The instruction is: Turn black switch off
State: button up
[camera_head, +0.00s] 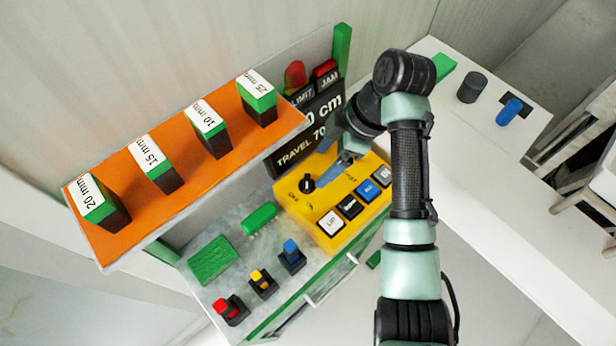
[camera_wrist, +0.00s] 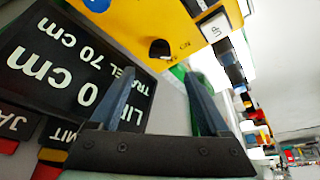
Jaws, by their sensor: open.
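The black switch (camera_head: 307,184) is a round knob on the top face of a yellow control box (camera_head: 325,207). Lettering that looks like OFF is printed beside it in the head view. My gripper (camera_head: 331,178) is open, just to the right of the knob in that view. In the wrist view, the knob (camera_wrist: 160,49) shows just beyond the gap between my two open fingers (camera_wrist: 159,73), apart from both. Lettering that reads ON is beside it there.
A black display panel (camera_head: 305,133) stands behind the box. Push buttons including UP (camera_head: 331,223) share its top. An orange shelf (camera_head: 185,187) with labelled blocks overhangs at left. Red, yellow and blue switches (camera_head: 291,252) stand in front. A white table (camera_head: 480,165) is at right.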

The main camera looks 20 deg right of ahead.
aim_at(307, 181)
jog(key=p+x, duration=0.1)
jog(key=x, duration=0.6)
jog(key=shift+f, duration=0.35)
jog(key=shift+a, duration=0.1)
jog(key=shift+c, duration=0.3)
grip_shut()
